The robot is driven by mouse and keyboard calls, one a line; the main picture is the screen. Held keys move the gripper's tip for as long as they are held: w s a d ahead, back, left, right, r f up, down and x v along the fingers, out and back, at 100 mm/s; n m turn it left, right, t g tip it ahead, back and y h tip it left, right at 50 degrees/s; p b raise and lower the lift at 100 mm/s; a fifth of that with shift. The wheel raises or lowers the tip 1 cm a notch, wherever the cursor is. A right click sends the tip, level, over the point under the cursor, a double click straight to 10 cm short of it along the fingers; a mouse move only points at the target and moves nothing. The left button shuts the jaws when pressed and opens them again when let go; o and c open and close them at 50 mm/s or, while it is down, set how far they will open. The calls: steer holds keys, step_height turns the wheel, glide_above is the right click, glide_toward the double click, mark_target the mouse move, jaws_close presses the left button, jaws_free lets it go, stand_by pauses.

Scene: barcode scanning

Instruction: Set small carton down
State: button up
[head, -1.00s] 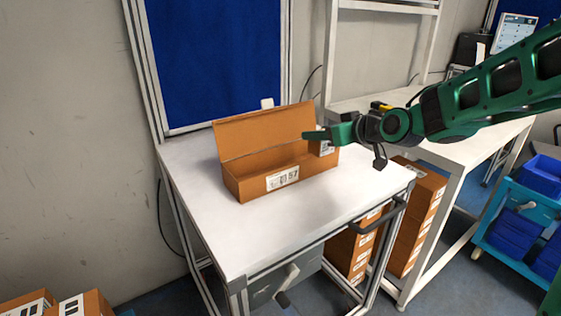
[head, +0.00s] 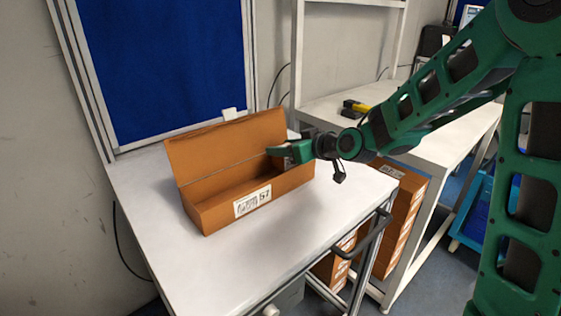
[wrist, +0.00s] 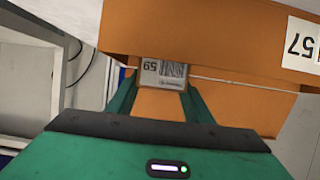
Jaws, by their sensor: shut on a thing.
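A large open brown carton (head: 210,212) with a "57" label stands on the white table, its lid raised at the back. My gripper (head: 278,152) is at the right end of this carton, over or just within its opening. In the wrist view, my gripper (wrist: 160,82) is shut on a small carton (wrist: 163,73) that bears a "59" barcode label. The large carton (wrist: 190,35) lies just beyond it there. In the head view the small carton is mostly hidden by my gripper; I cannot tell whether it touches the large carton.
The white table (head: 290,230) is bare in front of the large carton. A second white table (head: 330,105) behind on the right holds a yellow and black device (head: 355,107). Brown boxes (head: 400,215) are stacked below it.

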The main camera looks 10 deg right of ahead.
steer(key=shift+d+f, duration=0.1)
steer(key=shift+f, duration=1.7)
steer(key=shift+s+f, duration=0.1)
steer(key=shift+f, duration=0.05)
steer(key=o, duration=0.9)
steer(key=shift+c, duration=0.2)
steer(key=shift+r, duration=0.2)
steer(key=v, duration=1.2)
steer(key=shift+f, duration=0.15)
